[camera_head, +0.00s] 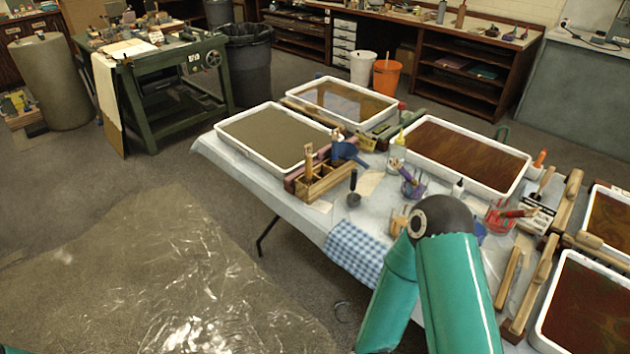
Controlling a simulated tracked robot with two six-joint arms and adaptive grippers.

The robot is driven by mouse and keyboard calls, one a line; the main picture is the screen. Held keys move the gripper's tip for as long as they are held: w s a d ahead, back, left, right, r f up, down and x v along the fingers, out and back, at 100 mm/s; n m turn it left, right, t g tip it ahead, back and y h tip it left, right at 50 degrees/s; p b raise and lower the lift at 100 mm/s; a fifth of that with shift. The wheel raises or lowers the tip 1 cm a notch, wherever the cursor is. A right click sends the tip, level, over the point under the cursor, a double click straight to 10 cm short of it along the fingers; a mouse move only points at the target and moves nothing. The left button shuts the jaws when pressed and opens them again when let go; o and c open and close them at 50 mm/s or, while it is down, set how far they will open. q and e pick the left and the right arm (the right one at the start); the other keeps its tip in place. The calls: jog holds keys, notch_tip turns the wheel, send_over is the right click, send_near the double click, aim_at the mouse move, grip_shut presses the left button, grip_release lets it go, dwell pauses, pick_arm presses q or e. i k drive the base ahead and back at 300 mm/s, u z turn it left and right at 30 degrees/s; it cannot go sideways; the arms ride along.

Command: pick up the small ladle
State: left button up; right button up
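A small ladle (353,200) with an upright black handle and a small dark bowl is on the white-covered table, just right of a wooden divided caddy (322,183). What the bowl rests on is too small to tell. My green arm rises from the bottom right, bending at a dark joint over the table's front part. It hides some of the things behind it. Neither of my grippers shows in the head view, so their state and hold cannot be seen.
White-rimmed marbling trays (452,181) fill much of the table (213,154). A blue checked cloth (352,252) hangs at the front edge. Plastic sheeting (150,270) covers the floor at left.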

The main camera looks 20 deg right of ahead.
aim_at(355, 186)
jog(key=i, duration=1)
jog(key=z, duration=0.55)
